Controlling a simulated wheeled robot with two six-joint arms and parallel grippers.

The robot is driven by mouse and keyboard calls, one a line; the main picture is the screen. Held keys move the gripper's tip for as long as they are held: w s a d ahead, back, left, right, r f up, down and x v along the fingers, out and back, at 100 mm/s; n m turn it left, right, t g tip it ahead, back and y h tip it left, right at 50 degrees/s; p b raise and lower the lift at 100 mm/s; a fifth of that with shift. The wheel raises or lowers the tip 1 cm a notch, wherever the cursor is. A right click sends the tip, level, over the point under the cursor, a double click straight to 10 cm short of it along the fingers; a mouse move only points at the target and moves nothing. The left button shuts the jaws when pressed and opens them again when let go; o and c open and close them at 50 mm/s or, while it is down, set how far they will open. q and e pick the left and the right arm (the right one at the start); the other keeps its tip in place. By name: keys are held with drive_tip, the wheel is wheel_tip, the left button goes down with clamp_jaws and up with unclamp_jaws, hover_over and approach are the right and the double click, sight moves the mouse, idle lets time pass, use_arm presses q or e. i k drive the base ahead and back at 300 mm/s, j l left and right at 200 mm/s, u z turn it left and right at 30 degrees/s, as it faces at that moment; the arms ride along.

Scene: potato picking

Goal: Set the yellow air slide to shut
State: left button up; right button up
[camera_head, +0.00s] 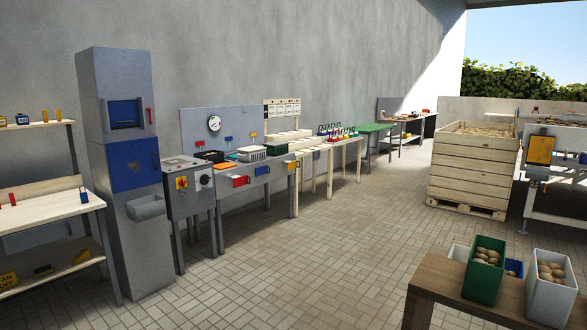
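A small yellow part (292,165) sits at the front edge of the grey workbench (222,192) along the left wall, to the right of a red part (240,181) and a blue one (262,170). It may be the yellow air slide, but it is too small to tell whether it is open or shut. Neither of my grippers is in view.
A grey cabinet (120,235) and a control box with a red-and-yellow switch (181,184) stand left of the bench. A wooden crate (470,175) stands back right. A brown table (445,290) with potato bins is front right. The tiled floor (330,250) between is clear.

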sight(291, 165)
drive_tip(key=i+u, duration=0.15)
drive_tip(key=i, duration=0.15)
drive_tip(key=i+j, duration=0.15)
drive_tip(key=i, duration=0.4)
drive_tip(key=i+j, duration=0.15)
drive_tip(key=i, duration=0.45)
drive_tip(key=i+j, duration=0.1)
drive_tip(key=i, duration=0.45)
drive_tip(key=i+j+z, duration=0.1)
drive_tip(key=i, duration=0.5)
drive_tip(key=i+l+z, duration=0.2)
drive_tip(key=i+z, duration=0.3)
drive_tip(key=i, duration=0.55)
drive_tip(key=i+j+z, duration=0.25)
drive_tip(key=i+z, duration=0.2)
drive_tip(key=i, duration=0.55)
drive_tip(key=i+u, duration=0.2)
drive_tip(key=i, duration=0.3)
drive_tip(key=i+u, duration=0.2)
drive_tip(key=i, duration=0.35)
drive_tip(key=i+l+u, duration=0.25)
drive_tip(key=i, duration=0.25)
drive_tip(key=i+l+u, duration=0.2)
drive_tip(key=i, duration=0.3)
